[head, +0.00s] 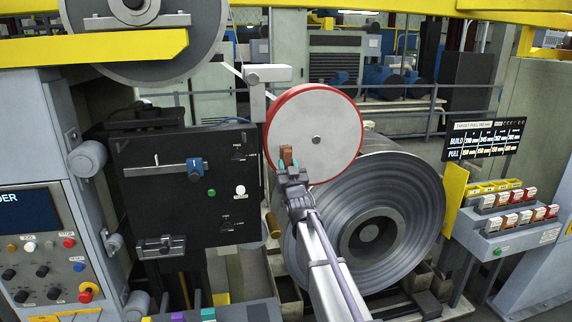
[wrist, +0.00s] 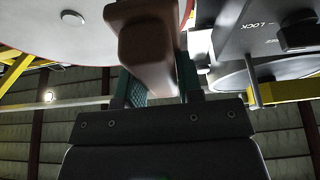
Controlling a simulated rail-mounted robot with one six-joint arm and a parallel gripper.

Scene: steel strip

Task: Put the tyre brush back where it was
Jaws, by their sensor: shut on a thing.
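The tyre brush (head: 286,155) looks like a small brown block. My gripper (head: 288,166) is shut on it, with teal-lined fingers either side, in front of the lower left part of a white wheel with a red tyre (head: 327,135). The wrist view shows the rounded brown end of the brush (wrist: 147,45) close up, gripped between the fingers (wrist: 150,88). The wheel (wrist: 50,20) is behind it there. I cannot tell whether the brush touches the tyre. The brush's bristles do not show clearly.
A large steel coil (head: 410,200) stands behind and right of my arm. A black panel (head: 185,190) with a lever and buttons is at left. A rack of red and white blocks (head: 510,215) stands at right.

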